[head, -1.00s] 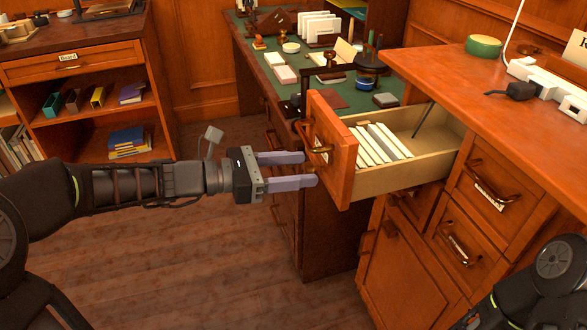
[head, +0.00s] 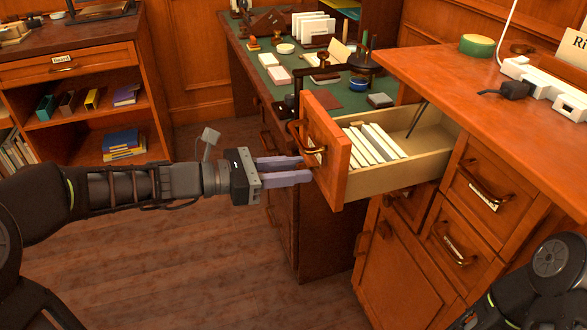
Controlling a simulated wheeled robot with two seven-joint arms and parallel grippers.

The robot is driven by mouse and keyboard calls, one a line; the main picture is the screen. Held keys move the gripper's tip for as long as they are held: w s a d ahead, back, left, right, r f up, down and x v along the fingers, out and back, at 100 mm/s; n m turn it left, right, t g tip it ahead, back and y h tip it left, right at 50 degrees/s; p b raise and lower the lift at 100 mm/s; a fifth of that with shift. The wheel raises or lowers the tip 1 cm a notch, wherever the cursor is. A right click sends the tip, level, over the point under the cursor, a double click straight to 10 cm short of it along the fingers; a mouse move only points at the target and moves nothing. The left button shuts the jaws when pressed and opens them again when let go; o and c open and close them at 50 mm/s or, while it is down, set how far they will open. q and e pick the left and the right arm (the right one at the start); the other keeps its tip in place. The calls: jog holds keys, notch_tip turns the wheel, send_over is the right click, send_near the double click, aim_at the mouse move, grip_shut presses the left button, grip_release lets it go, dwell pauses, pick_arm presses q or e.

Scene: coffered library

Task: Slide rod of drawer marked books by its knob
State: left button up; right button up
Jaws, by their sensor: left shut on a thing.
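A drawer (head: 385,182) stands pulled out of the wooden cabinet, with white cards (head: 372,144) in its front part and a thin dark rod (head: 418,117) slanting up at its back. Its front (head: 333,178) carries a curved handle and a small brass knob (head: 317,150). The front's outer face is seen edge-on, so any label on it is unreadable. My left gripper (head: 307,169) reaches the front from the left, its fingers shut on the knob at its low part; the contact is partly hidden. My right arm shows at lower right; its gripper is out of view.
Closed drawers with brass handles (head: 485,192) lie below and right of the open one. A desk with a green top (head: 335,97) holds stationery behind it. A power strip (head: 540,85) lies on the cabinet top. Open floor (head: 200,265) is at left.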

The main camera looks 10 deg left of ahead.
pick_arm(q)
jog(key=shift+v, duration=0.8)
grip_shut()
jog(key=shift+s+a+f+p, duration=0.15)
jog(key=shift+s+a+p, duration=0.05)
jog(key=shift+a+p, duration=0.1)
jog(key=shift+f+p+v, duration=0.15)
jog(key=shift+p+v, duration=0.1)
jog(key=shift+v, duration=0.65)
jog(key=shift+f+p+v, duration=0.1)
jog(key=shift+p+v, duration=0.1)
jog(key=shift+v, duration=0.65)
jog(key=o, duration=1.1)
grip_release()
